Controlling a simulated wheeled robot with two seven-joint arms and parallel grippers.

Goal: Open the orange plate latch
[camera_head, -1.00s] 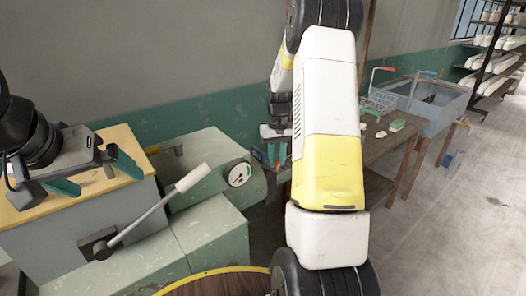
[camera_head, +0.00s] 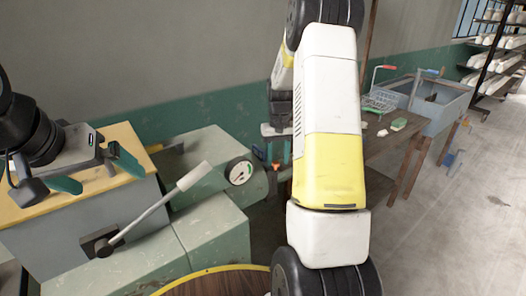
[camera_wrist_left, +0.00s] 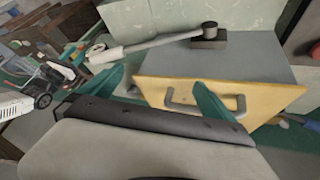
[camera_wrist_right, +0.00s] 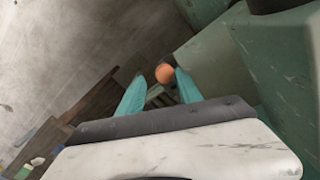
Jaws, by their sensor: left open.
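An orange round knob (camera_wrist_right: 165,73), which I take to be part of the orange plate latch, is on the side of the green machine in the right wrist view. It shows small in the head view (camera_head: 276,167); the plate itself is not clearly visible. My right gripper (camera_wrist_right: 160,74) is open, with its teal fingertips on either side of the knob; I cannot tell whether they touch it. In the head view, my right gripper (camera_head: 278,152) is partly hidden by my arm. My left gripper (camera_head: 97,173) is open and empty above the yellow-topped grey box (camera_head: 128,141).
A wooden table (camera_head: 385,146) and a blue-grey bin (camera_head: 435,105) stand right. Open floor (camera_head: 460,220) lies at the right. In the left wrist view, the box has a handle (camera_wrist_left: 205,108).

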